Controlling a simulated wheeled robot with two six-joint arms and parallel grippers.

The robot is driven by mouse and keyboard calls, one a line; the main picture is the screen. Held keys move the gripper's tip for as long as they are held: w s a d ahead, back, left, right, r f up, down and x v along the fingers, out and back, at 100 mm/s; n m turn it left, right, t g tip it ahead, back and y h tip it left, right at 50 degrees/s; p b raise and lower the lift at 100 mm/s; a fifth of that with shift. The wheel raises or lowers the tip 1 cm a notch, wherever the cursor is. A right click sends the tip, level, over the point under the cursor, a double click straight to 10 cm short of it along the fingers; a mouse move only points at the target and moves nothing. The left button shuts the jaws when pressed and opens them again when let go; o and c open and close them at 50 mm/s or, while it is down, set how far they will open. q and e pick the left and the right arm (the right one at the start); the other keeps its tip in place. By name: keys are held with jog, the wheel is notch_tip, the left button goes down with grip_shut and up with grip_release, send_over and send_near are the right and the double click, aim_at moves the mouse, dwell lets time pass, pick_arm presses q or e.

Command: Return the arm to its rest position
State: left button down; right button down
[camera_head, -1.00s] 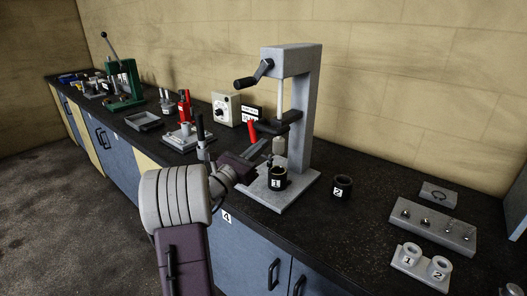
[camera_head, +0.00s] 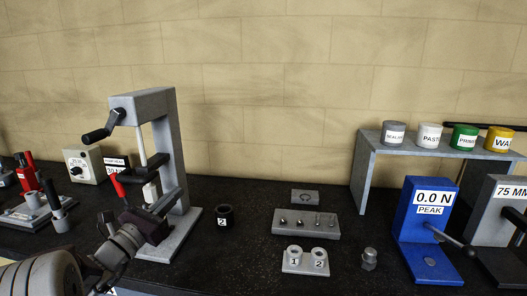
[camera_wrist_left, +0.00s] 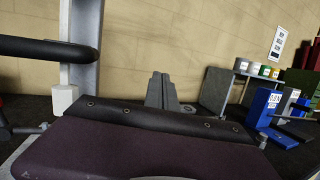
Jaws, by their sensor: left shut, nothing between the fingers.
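My left arm comes in from the lower left of the head view. Its left gripper (camera_head: 168,200) is in front of the grey lever press (camera_head: 150,103), overlapping the press column and base in the picture. The gripper is shut and empty. In the left wrist view its fingers (camera_wrist_left: 160,91) stand together beyond the dark purple gripper body (camera_wrist_left: 140,150), with a grey press column (camera_wrist_left: 82,75) to their left. I cannot tell whether the gripper touches the press. The cup numbered 1 is hidden. My right arm does not show.
Black cup 2 (camera_head: 224,215) stands right of the press. Further right are a pin block (camera_head: 306,223), a two-ring holder (camera_head: 305,262), a hex nut (camera_head: 369,259), a blue force gauge (camera_head: 428,230) and a grey shelf (camera_head: 440,147) with labelled tins. Bare bench lies between cup 2 and the block.

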pick_arm(q)
jog(key=s+d+f+m+g+h+p, duration=0.15)
jog(key=s+d+f+m+g, duration=0.35)
jog(key=d, duration=0.6)
jog(key=s+d+f+m+g+h, duration=0.3)
jog(key=s+d+m+g, duration=0.25)
jog(key=d, duration=0.55)
jog(key=s+f+m+g+y+p, duration=0.2)
jog(key=s+f+m+g+y, duration=0.4)
jog(key=s+f+m+g, duration=0.65)
jog(key=s+a+f+m+t+y, duration=0.1)
jog(key=a+f+m+t+y, duration=0.1)
jog(key=a, duration=0.4)
jog(key=s+a+f+m+t+y, duration=0.1)
jog(key=a+f+m+t+y, duration=0.2)
jog(key=a, duration=0.4)
jog(key=f+m+y, duration=0.1)
jog(key=m, duration=0.1)
jog(key=shift+f+m, duration=0.2)
jog(key=shift+m, duration=0.1)
